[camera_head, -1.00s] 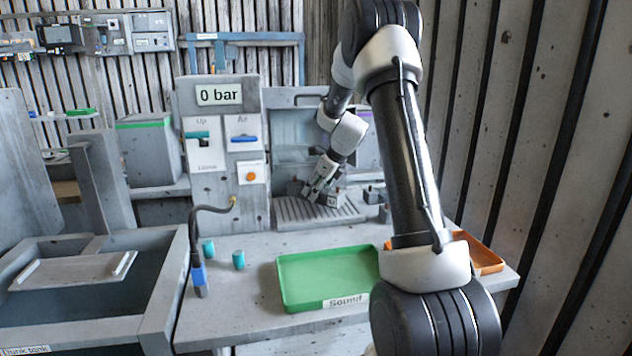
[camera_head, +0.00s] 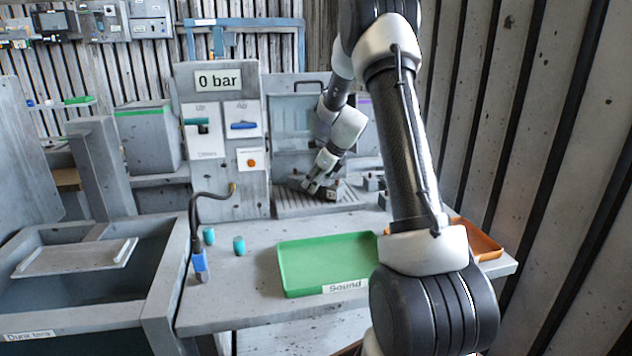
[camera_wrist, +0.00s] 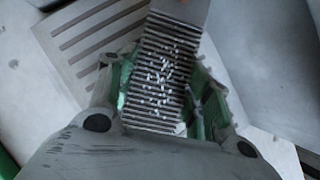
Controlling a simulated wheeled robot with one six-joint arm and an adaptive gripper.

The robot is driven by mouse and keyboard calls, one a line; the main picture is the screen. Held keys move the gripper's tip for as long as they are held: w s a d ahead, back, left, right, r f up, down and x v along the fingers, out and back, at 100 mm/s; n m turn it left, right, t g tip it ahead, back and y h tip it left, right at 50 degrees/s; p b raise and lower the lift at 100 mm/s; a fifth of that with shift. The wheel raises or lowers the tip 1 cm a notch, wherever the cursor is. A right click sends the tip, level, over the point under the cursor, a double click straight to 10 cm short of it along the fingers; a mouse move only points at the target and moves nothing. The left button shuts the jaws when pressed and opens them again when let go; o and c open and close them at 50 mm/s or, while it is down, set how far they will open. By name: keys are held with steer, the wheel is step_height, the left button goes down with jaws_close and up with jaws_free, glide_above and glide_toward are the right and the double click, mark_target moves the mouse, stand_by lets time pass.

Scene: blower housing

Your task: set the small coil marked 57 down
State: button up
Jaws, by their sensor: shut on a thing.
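My gripper (camera_wrist: 162,100) is shut on a coil, a finned block (camera_wrist: 160,75) with pale specks, between its green-lined fingers in the wrist view. No number 57 can be read on it. In the head view my gripper (camera_head: 318,187) is at the slatted grey platform (camera_head: 300,203), in front of the glazed chamber. The slats of the platform (camera_wrist: 95,38) also show beside the coil in the wrist view. I cannot tell whether the coil touches the platform.
A green tray labelled Sound (camera_head: 325,262) lies on the bench, empty. An orange tray (camera_head: 482,243) is partly behind my arm. Two teal cylinders (camera_head: 239,246) and a blue-handled hose (camera_head: 200,262) stand left. A dunk tank (camera_head: 90,325) is at far left.

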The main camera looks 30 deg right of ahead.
steer(key=shift+f, duration=0.25)
steer(key=o, duration=1.5)
steer(key=shift+o, duration=0.2)
steer(key=shift+f, duration=0.1)
steer(key=v, duration=1.2)
